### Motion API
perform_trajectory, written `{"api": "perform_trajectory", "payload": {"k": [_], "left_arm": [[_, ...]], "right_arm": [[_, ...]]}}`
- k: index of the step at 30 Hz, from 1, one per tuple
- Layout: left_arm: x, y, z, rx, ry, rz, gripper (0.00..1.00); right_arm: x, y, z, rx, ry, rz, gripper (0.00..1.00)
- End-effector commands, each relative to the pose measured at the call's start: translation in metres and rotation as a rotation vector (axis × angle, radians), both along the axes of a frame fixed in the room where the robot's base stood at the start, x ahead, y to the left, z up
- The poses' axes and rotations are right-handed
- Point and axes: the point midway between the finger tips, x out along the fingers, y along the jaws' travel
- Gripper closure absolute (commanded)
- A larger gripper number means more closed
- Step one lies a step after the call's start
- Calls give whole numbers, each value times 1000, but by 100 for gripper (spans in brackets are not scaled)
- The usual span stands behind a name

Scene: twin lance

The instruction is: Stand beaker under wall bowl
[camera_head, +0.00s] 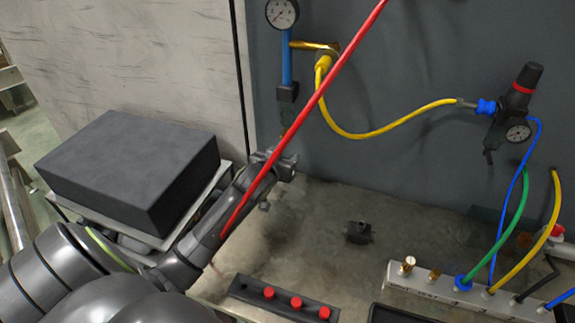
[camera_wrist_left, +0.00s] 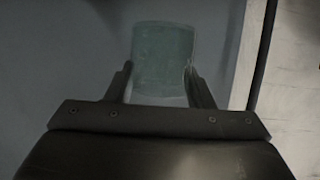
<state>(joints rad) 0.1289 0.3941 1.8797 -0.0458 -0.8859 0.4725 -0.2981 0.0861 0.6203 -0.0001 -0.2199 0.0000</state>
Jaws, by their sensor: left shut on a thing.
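My left gripper (camera_head: 284,160) is near the back wall, beyond the dark block on the left. In the left wrist view a pale green, see-through beaker (camera_wrist_left: 163,58) stands between the two fingers of the gripper (camera_wrist_left: 163,88), which is shut on it. In the head view I cannot make out the beaker clearly at the gripper. No bowl is clearly recognisable on the wall. A black regulator with a red ring (camera_head: 518,92) and a dial hangs on the wall at the right. My right gripper is not in view.
A red line (camera_head: 325,85) crosses the head view in front of my left arm. A pressure gauge (camera_head: 282,13), a blue pipe (camera_head: 286,60) and a yellow hose (camera_head: 365,136) are on the wall. A small black part (camera_head: 358,232) sits on the bench; bare bench surrounds it.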

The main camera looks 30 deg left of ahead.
Motion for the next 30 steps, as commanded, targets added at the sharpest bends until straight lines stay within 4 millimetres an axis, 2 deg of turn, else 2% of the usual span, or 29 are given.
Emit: {"api": "perform_trajectory", "payload": {"k": [1,5,6,7,14,19,30], "left_arm": [[12,3,3,0,0,1,74],[34,8,3,1,-1,1,74],[30,8,-12,-3,8,3,74],[30,8,-17,-2,6,2,74],[30,7,-37,0,2,1,74],[29,7,-63,-1,4,1,74],[34,8,-70,1,0,0,74]], "right_arm": [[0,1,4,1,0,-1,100],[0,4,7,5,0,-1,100],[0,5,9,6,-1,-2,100],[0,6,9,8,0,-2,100],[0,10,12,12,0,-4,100],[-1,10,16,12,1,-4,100],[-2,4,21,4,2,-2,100]]}}
